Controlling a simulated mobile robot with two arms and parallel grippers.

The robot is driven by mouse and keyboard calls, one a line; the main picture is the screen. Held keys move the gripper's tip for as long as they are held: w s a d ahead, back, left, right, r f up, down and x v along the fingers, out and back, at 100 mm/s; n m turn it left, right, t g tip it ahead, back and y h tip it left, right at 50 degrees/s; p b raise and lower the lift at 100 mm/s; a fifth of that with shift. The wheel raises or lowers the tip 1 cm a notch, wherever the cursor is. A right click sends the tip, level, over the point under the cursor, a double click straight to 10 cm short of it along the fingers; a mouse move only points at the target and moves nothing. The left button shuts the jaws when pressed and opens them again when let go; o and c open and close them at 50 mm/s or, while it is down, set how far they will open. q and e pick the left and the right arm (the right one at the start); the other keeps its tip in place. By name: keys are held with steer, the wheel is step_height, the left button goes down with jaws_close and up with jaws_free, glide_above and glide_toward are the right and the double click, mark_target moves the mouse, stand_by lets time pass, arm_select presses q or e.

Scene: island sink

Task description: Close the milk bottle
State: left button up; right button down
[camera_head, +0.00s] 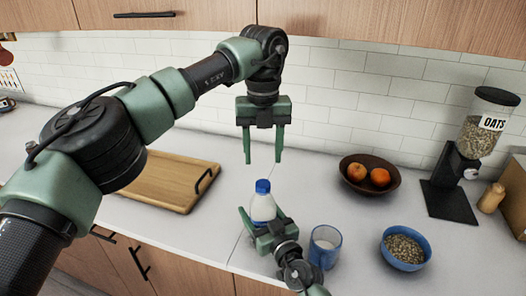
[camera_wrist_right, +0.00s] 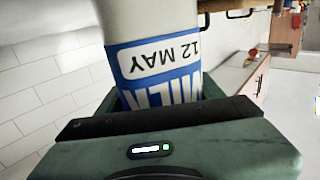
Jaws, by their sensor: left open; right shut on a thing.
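My left gripper (camera_head: 263,160) points down, open and empty, above and behind the cap. Its fingertips are apart from the bottle.
A drinking glass (camera_head: 325,247) and a blue bowl of oats (camera_head: 405,249) stand right of the bottle. A brown bowl with oranges (camera_head: 370,175) and an oats dispenser (camera_head: 479,130) are farther back. A wooden board (camera_head: 165,183) lies left.

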mark_target(263, 183)
arm_select(q)
steer(key=shift+f, duration=4.05)
jaws_close()
steer(key=m, duration=1.1)
steer(key=shift+o, duration=0.3)
jaws_free()
steer(key=shift+r, duration=0.1)
